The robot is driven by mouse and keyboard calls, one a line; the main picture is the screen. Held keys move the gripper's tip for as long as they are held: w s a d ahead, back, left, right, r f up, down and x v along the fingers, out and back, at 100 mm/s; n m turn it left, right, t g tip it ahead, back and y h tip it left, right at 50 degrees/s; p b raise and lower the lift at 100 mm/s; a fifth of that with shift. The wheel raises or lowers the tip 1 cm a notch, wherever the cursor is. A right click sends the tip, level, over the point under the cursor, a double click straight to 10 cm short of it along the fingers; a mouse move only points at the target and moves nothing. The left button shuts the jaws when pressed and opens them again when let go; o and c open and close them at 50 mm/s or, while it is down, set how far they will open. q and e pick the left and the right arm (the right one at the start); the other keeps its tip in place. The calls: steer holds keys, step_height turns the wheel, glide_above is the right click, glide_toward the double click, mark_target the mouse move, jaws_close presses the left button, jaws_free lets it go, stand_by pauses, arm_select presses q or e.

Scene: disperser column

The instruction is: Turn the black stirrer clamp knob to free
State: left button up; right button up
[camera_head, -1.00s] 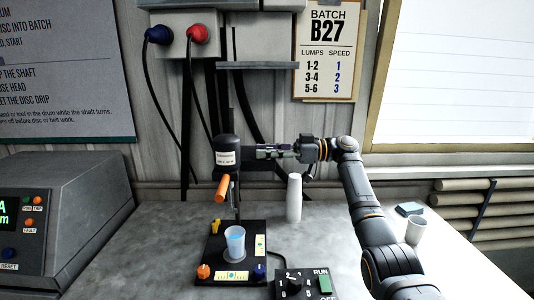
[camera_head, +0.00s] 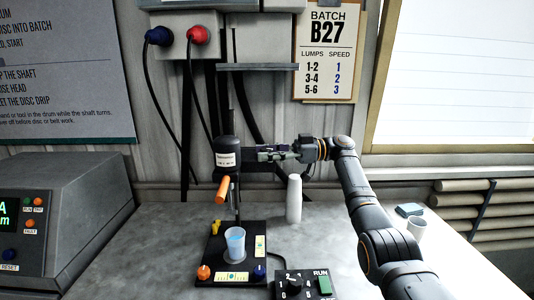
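The stirrer (camera_head: 227,152) stands on a black base plate (camera_head: 214,262), with a dark head and an orange handle (camera_head: 222,189) sticking out below it. My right gripper (camera_head: 262,153) reaches in from the right, its fingertips at the right side of the stirrer head. The black clamp knob cannot be made out there; the fingers may hide it. I cannot tell whether the fingers are closed on anything. My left gripper is not in view.
A clear cup of blue liquid (camera_head: 235,245) stands on the base plate. A stack of white cups (camera_head: 294,200) stands behind it. A control box (camera_head: 303,285) is at the front. A grey machine (camera_head: 75,225) is at the left. A single cup (camera_head: 416,228) is beyond my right arm.

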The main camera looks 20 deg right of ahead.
steer(key=d, duration=0.5)
steer(key=s+d, duration=0.1)
steer(key=d, duration=0.1)
steer(key=shift+s+d, duration=0.1)
steer(key=shift+d, duration=0.05)
stand_by(0.4)
